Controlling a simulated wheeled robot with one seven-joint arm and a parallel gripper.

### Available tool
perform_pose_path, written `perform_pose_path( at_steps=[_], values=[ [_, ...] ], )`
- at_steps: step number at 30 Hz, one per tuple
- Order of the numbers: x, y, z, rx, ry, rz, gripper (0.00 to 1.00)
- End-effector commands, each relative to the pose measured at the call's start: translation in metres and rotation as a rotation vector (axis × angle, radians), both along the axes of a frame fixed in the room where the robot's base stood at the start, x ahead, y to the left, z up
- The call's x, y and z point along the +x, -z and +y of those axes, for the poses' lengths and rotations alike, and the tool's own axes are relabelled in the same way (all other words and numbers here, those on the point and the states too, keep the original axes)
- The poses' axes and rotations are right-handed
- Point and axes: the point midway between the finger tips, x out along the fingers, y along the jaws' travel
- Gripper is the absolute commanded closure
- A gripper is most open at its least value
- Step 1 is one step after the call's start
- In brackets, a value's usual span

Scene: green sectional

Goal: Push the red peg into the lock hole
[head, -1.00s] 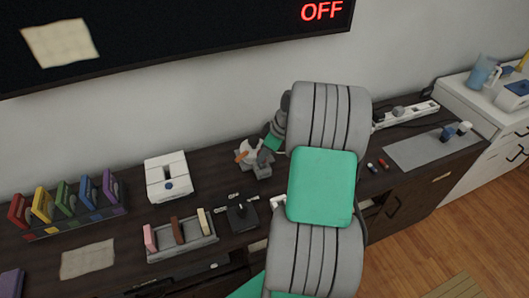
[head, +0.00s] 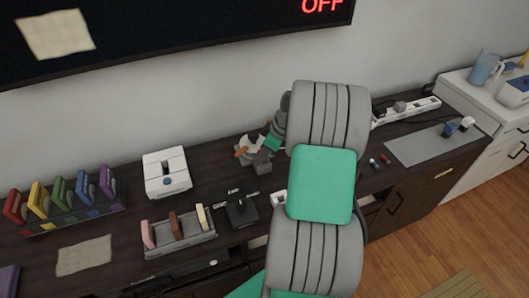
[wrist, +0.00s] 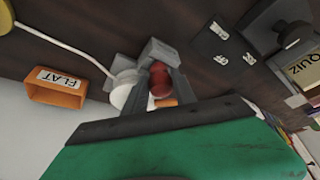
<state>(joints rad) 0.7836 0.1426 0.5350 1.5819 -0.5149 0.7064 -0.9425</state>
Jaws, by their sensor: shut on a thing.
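My gripper (wrist: 159,88) points away from the wrist camera, with its two grey fingers on either side of a rounded red piece, which I take for the red peg (wrist: 160,78). The fingers are shut on it. A grey block (wrist: 158,50) sits just beyond the fingertips, touching or very close to the peg; I take it for the lock, but no hole is visible. In the head view my gripper (head: 264,150) is low over the counter among small grey and white parts, and the peg cannot be made out there.
An orange block labelled FLAT (wrist: 57,88) and a white round part (wrist: 122,92) lie left of the fingers in the wrist view. In the head view, a white box (head: 167,177), a peg tray (head: 180,243) and a black switch box (head: 240,212) stand nearby on the dark counter.

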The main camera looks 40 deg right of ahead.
Motion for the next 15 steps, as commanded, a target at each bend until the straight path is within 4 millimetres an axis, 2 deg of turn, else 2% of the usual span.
perform_pose_path(
  at_steps=[2,3,12,15],
  values=[
    [0.0001,0.0031,-0.0001,0.0,0.0,0.0,1.0],
    [0.0001,0.0024,-0.0002,0.0,0.0,0.0,0.66],
    [0.0001,0.0019,-0.0001,0.0,0.0,0.0,0.43],
    [0.0,0.0019,0.0,0.0,0.0,0.0,0.43]
  ],
)
